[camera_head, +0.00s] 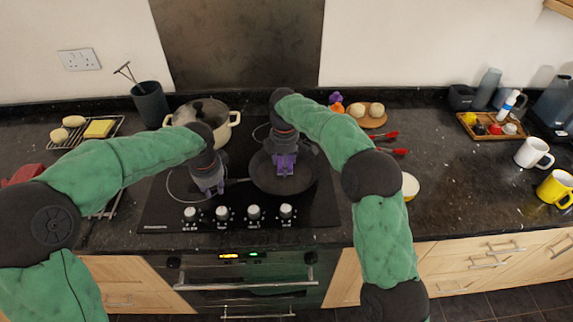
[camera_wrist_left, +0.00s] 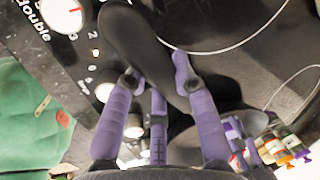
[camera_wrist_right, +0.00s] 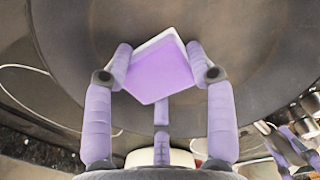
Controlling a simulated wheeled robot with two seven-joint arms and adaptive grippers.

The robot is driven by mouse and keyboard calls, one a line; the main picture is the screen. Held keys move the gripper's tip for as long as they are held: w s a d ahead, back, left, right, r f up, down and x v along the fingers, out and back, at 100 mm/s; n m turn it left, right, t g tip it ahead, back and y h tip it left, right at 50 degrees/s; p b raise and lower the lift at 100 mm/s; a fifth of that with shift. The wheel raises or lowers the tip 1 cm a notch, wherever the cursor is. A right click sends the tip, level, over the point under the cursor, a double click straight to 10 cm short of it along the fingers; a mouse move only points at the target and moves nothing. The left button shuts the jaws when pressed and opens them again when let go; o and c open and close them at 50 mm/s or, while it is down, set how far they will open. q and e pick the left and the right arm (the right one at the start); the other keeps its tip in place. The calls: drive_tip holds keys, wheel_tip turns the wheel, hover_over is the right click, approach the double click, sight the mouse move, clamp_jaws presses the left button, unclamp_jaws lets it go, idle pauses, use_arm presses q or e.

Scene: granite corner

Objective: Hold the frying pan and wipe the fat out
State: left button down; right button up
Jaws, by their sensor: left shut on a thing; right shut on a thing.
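The dark frying pan (camera_head: 302,182) sits on the black hob, and its inside fills much of the right wrist view (camera_wrist_right: 95,35). My left gripper (camera_head: 212,188) is shut on the pan's dark handle (camera_wrist_left: 142,45), left of the pan. My right gripper (camera_head: 284,168) reaches down into the pan from above. It is shut on a purple and white sponge (camera_wrist_right: 160,72), which lies over the pan's inner surface. The pan inside has a brownish sheen; I cannot tell fat apart from it. In the head view my right gripper largely hides the sponge.
A lidded cream pot (camera_head: 222,118) stands behind my left gripper, beside a dark utensil holder (camera_head: 150,103). Control knobs (camera_head: 254,212) line the hob's front.

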drive_tip(key=shift+w+a, duration=0.6)
drive_tip(key=shift+w, duration=0.35)
drive_tip(key=shift+s+d+r, duration=0.15)
drive_tip(key=shift+s+d, duration=0.3)
drive_tip(key=shift+s, duration=0.2)
drive_tip(key=shift+s+d, duration=0.55)
drive_tip(key=shift+s, duration=0.35)
drive_tip(key=shift+r, duration=2.9)
drive_tip(key=shift+r, duration=0.1)
drive_tip(key=shift+r, duration=1.4)
